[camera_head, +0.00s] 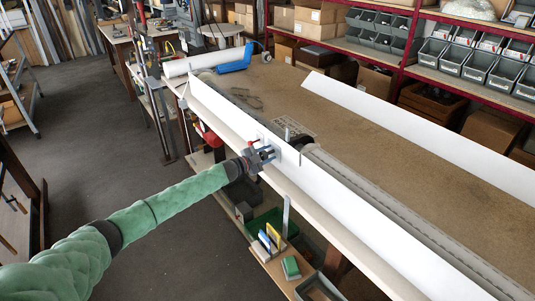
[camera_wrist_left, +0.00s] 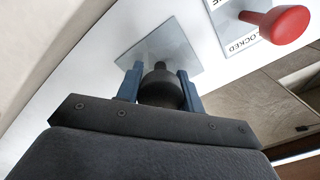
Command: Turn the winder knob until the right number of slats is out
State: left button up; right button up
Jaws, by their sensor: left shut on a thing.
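The black winder knob (camera_wrist_left: 160,90) stands out from a square grey metal plate (camera_wrist_left: 185,52) on a white face. My left gripper (camera_wrist_left: 160,92) has its two blue-grey fingers on either side of the knob and is shut on it. In the head view my left gripper (camera_head: 266,156) is at the front face of the long white profile (camera_head: 365,215) and hides the knob. A red knob (camera_wrist_left: 277,23) sits beside it on a label reading "LOCKED". No slat count can be read. My right gripper is not in view.
The profile lies along the front of a brown workbench (camera_head: 400,152). Another long white strip (camera_head: 420,130) lies farther back. A blue piece (camera_head: 236,60) and a white roll (camera_head: 200,62) lie at the far end. A lower shelf holds a green block (camera_head: 291,267).

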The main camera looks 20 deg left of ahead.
pick_arm(q)
jog(key=shift+a+n, duration=0.1)
jog(key=shift+n, duration=1.3)
jog(key=shift+n+p, duration=0.3)
jog(key=shift+n, duration=2.1)
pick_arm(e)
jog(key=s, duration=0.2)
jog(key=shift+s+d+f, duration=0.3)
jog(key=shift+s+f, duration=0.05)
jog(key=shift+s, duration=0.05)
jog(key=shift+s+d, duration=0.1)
pick_arm(q)
jog(key=o, duration=1)
jog(key=shift+c, duration=0.2)
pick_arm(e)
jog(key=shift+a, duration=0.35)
